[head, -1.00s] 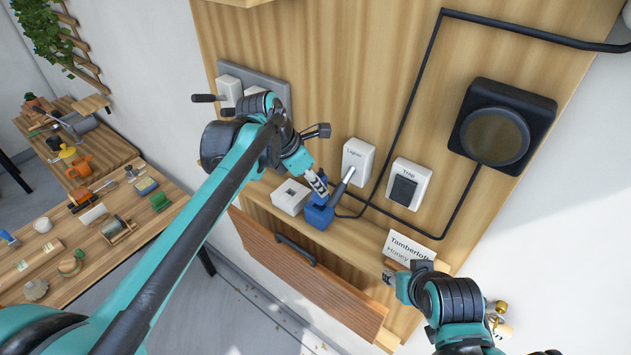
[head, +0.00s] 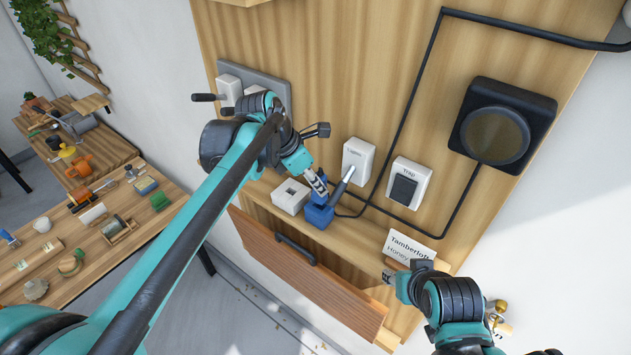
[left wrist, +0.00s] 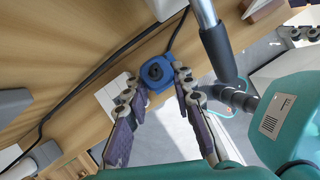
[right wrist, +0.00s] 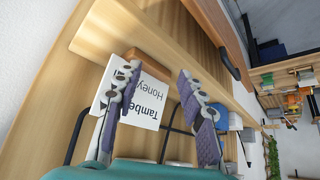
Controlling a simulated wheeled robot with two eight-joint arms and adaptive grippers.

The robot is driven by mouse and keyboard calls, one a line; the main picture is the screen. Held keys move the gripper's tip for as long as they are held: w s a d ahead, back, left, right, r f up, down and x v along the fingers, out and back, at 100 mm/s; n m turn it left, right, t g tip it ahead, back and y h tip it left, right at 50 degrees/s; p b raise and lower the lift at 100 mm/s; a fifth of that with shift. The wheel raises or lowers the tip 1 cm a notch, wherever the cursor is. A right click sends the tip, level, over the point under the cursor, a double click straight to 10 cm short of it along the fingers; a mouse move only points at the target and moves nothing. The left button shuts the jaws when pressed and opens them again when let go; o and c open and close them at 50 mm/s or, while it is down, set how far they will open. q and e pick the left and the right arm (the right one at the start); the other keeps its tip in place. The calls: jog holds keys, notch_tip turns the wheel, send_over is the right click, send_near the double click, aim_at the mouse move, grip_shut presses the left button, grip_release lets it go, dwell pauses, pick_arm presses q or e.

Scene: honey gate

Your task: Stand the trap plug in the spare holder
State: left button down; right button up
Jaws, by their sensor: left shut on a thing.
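A blue plug-like piece (head: 319,200) is between the fingers of my left gripper (head: 318,184), which is shut on it. In the left wrist view the blue piece (left wrist: 157,72) shows a dark round middle. In the head view it sits at a blue block (head: 318,217) on the shelf; I cannot tell whether they are joined. A white box with a square hole (head: 290,196), which looks like a holder, stands just left of it, its hole empty. The white Trap unit (head: 418,171) has a dark square face. My right gripper (right wrist: 158,74) is open and empty near the name card.
A grey lever (head: 343,186) sticks out from a white labelled unit (head: 358,155) close to my left gripper. Black cables run across the wooden board. The name card (head: 410,246) stands on the shelf at right. A drawer front (head: 300,275) is below the shelf.

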pick_arm(q)
jog(key=shift+f+b, duration=0.95)
jog(key=shift+f, duration=0.3)
pick_arm(e)
jog(key=shift+f, duration=0.9)
pick_arm(q)
jog(key=c, duration=1.2)
grip_release()
jog(key=shift+r+p, duration=3.15)
jog(key=shift+r, duration=1.35)
pick_arm(e)
jog(key=shift+r, duration=3.15)
jog(key=shift+f, duration=0.1)
